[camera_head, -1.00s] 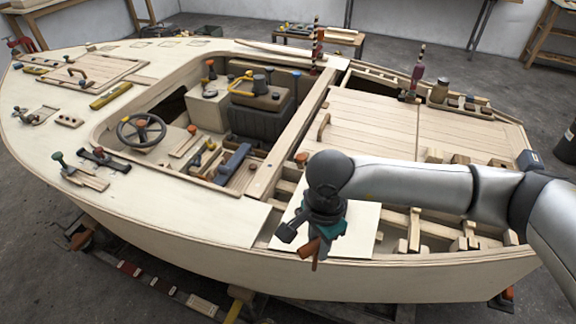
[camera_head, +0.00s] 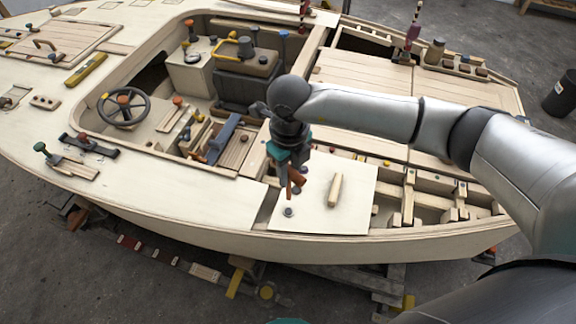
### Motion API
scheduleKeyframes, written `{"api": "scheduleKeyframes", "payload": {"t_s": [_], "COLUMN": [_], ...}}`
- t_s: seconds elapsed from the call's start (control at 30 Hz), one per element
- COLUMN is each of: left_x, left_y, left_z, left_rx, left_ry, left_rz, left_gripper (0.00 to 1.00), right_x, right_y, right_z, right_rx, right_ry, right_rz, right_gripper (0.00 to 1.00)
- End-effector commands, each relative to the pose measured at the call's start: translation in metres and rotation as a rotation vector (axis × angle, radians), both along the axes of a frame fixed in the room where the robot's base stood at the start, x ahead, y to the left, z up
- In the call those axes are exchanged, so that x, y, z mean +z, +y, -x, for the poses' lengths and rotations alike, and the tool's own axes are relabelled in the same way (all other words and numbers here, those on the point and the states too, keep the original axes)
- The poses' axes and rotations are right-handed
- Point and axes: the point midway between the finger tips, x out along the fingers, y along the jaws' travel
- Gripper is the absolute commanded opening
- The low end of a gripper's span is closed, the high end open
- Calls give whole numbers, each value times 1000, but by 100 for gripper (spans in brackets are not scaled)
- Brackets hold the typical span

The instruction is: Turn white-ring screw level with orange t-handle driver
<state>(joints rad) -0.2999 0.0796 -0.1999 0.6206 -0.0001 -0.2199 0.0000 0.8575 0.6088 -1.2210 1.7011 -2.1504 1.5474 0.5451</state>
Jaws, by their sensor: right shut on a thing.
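My right gripper (camera_head: 290,168) reaches in from the right and points down over a pale panel (camera_head: 350,212) at the hull's near side. It is shut on the orange t-handle driver (camera_head: 297,179), whose upper part is partly hidden by the fingers. The driver's thin lower end points down towards a small round grey screw head (camera_head: 288,211) on the panel's left part. I cannot tell whether the tip touches it, nor whether its ring is white. How far the screw stands out is too small to tell. My left gripper is not in view.
A light wooden peg (camera_head: 335,190) lies on the same panel, right of the driver. Open framing with wooden blocks (camera_head: 409,197) is further right. The cockpit with a steering wheel (camera_head: 124,108) and a blue block (camera_head: 222,138) lies to the left. The near deck is clear.

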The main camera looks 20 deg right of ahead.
Motion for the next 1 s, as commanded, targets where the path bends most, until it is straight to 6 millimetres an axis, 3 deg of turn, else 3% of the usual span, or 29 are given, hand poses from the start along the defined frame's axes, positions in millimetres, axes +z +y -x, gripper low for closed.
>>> {"api": "scheduleKeyframes", "payload": {"t_s": [0.6, 1.0], "left_x": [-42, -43], "left_y": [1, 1], "left_z": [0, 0], "left_rx": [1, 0], "left_ry": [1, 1], "left_rz": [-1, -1], "left_gripper": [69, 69], "right_x": [-55, -56], "right_y": [0, 0], "right_z": [0, 0], "right_rx": [3, 6], "right_ry": [-1, -2], "right_rz": [0, -1], "right_gripper": [0, 0]}}
